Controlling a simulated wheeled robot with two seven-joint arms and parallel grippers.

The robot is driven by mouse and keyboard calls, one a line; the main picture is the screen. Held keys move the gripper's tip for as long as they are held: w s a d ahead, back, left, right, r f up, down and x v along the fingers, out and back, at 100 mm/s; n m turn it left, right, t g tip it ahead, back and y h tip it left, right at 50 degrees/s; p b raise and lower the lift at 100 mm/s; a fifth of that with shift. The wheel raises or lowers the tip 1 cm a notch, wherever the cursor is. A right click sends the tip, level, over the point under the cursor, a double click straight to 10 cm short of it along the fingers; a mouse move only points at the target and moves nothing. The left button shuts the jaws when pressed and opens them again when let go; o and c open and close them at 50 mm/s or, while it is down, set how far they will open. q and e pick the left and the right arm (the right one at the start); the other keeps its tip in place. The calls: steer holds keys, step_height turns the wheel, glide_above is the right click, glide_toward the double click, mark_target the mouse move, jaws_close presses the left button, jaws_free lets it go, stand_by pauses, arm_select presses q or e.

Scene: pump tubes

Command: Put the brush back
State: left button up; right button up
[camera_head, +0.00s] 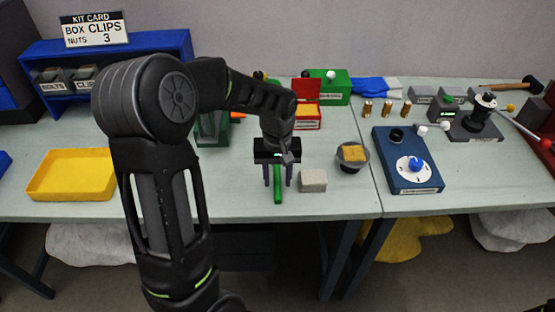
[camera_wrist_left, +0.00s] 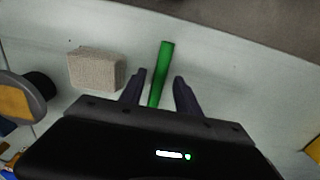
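A slim green bar, which may be the brush's handle (camera_head: 278,187), lies on the table close to the front edge; no bristles show. My left gripper (camera_head: 278,184) points down over it with fingers apart. In the left wrist view the green handle (camera_wrist_left: 163,70) runs between the two fingers (camera_wrist_left: 160,88), with a gap on each side. The rest of it is hidden behind the gripper body. My right gripper is in neither view.
A yellow tray (camera_head: 72,195) is at left. A blue pump unit (camera_head: 434,184) is at right. A red box (camera_head: 308,123) stands behind.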

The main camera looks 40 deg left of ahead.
arm_select(q)
step_height(320, 180, up, 11)
steer(key=shift+b, duration=0.35)
steer(key=shift+c, duration=0.5)
stand_by(1.0)
